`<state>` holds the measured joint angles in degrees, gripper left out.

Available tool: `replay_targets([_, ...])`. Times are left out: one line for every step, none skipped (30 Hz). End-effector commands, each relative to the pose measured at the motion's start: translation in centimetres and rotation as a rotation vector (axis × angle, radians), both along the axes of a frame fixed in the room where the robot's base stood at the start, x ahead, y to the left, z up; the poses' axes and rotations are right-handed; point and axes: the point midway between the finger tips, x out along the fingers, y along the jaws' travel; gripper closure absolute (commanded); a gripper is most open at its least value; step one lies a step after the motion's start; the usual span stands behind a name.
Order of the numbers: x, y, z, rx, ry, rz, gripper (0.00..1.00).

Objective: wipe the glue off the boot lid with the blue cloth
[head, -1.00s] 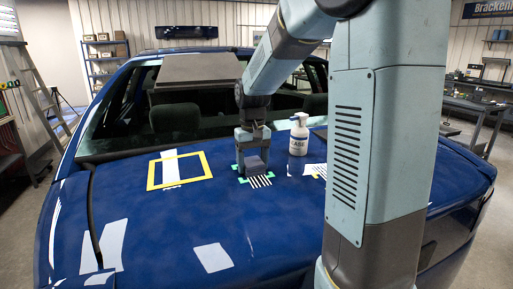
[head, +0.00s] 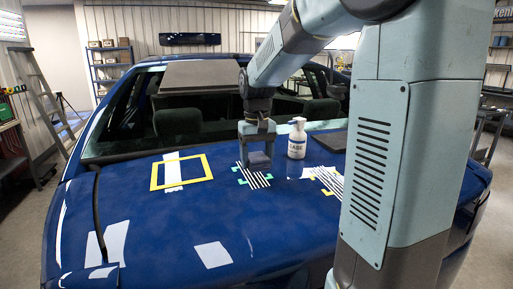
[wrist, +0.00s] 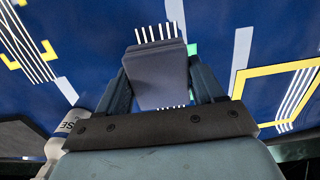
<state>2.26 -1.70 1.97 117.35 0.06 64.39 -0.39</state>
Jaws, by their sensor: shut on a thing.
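My gripper (head: 258,150) is shut on a slate-blue padded block (head: 259,160), which I take as the blue cloth; in the wrist view the cloth (wrist: 160,75) sits between both fingers. It is over the far part of a black-and-white striped patch (head: 254,178) with green corner marks on the blue boot lid (head: 150,230). I cannot tell if it touches the lid. In the wrist view the cloth hides the patch's middle. I cannot clearly make out glue. A yellow tape frame (head: 182,171) lies to the left, and a second striped patch (head: 327,180) with yellow corners to the right.
A white pump bottle (head: 297,145) stands on the lid just right of my gripper. A dark flat sheet (head: 331,141) lies behind it to the right. The rear window is beyond. The front of the lid is clear. My arm hides part of the right side.

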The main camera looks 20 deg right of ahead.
Motion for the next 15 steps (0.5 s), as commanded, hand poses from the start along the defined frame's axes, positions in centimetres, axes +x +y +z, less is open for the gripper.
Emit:
replay_targets([0.0,0.0,0.5,0.0,-0.002,0.0,0.61])
replay_targets([0.0,0.0,0.8,0.0,-0.002,0.0,0.61])
replay_targets([0.0,0.0,1.1,0.0,-0.001,0.001,0.61])
replay_targets([0.0,0.1,1.4,0.0,-0.002,0.001,0.61])
replay_targets([0.0,0.1,1.7,0.0,-0.003,0.001,0.61])
replay_targets([0.0,0.1,2.1,0.0,-0.003,0.001,0.61])
replay_targets([0.0,0.1,2.3,0.0,-0.002,0.001,0.61])
replay_targets([0.0,0.1,2.5,0.0,-0.002,0.001,0.61])
replay_targets([0.0,0.1,2.8,0.0,-0.002,0.001,0.61])
replay_targets([0.0,0.1,3.0,0.0,-0.002,0.001,0.61])
replay_targets([0.0,0.1,3.1,0.0,-0.001,0.001,0.61])
replay_targets([0.0,0.1,3.2,0.0,-0.001,0.001,0.61])
replay_targets([0.0,0.1,3.3,0.0,0.0,0.001,0.61])
replay_targets([0.0,0.1,3.3,0.0,0.0,0.001,0.61])
replay_targets([0.0,0.1,3.3,0.0,0.0,0.001,0.61])
